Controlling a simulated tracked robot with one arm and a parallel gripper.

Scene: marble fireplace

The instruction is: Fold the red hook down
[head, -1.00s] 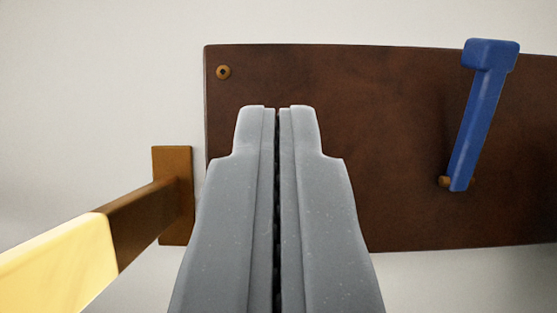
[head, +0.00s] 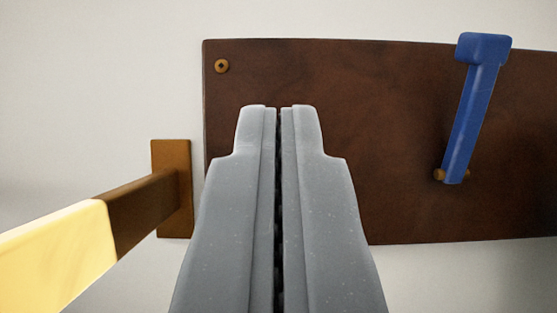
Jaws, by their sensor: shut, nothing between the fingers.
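No red hook shows in the view. A blue hook (head: 472,110) stands up on the right of a dark brown board (head: 385,205), its wide end at the top and its lower end at a small brass pivot. My gripper (head: 279,110) is shut and empty in the middle of the view, in front of the left part of the board. The blue hook is well to its right. The gripper hides part of the board behind it.
A brass bracket (head: 172,188) is on the wall left of the board, and its arm with a bright yellow end (head: 60,255) sticks out toward the lower left, beside my gripper. A brass screw (head: 222,66) sits in the board's upper left corner. The pale wall above is clear.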

